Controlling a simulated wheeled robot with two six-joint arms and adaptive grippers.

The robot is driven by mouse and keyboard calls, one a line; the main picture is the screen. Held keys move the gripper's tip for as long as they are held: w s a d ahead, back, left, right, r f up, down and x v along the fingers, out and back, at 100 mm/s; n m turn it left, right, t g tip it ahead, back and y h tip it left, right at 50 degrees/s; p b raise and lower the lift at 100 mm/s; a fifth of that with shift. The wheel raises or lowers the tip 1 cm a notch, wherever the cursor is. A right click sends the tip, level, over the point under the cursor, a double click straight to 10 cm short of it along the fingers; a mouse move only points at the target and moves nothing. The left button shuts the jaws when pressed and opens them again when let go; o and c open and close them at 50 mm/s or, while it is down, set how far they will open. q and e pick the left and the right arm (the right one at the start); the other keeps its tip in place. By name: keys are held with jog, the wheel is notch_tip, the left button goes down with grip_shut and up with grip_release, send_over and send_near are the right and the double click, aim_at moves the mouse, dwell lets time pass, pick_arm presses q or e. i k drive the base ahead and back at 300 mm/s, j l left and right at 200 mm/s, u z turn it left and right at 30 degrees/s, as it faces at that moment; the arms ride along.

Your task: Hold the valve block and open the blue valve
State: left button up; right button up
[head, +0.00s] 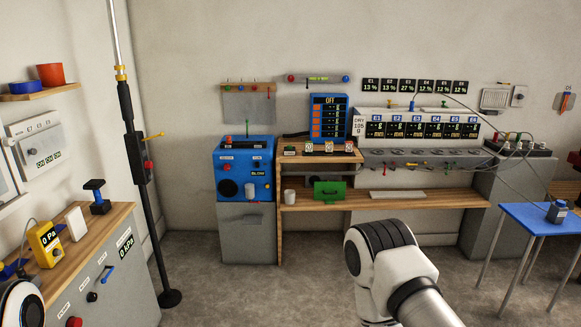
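A blue handle (107,274) also sits on the front of the cabinet below that counter. Neither of my grippers is in view. Part of one arm shows at the bottom left corner, and part of another at the bottom centre-right. Nothing in view touches the dark block.
A white upright panel (76,223) and a yellow gauge (45,244) share the left counter (117,219). A black floor pole (142,180) stands right of it. Back: a blue machine (245,165) and wooden bench (450,198). Right: a blue table (530,217). The middle floor is clear.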

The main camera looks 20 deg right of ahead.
aim_at(559, 202)
jog(key=i+l+z, duration=0.3)
jog(key=i, duration=0.15)
jog(key=i+l+z, duration=0.1)
jog(key=i+z, duration=0.2)
jog(key=i, duration=0.2)
jog(key=i+z, duration=0.35)
jog(key=i, duration=0.15)
jog(key=i+z, duration=0.3)
jog(key=i, duration=0.2)
jog(key=i+j+z, duration=0.3)
jog(key=i, duration=0.2)
jog(key=i+j+z, duration=0.3)
jog(key=i, duration=0.15)
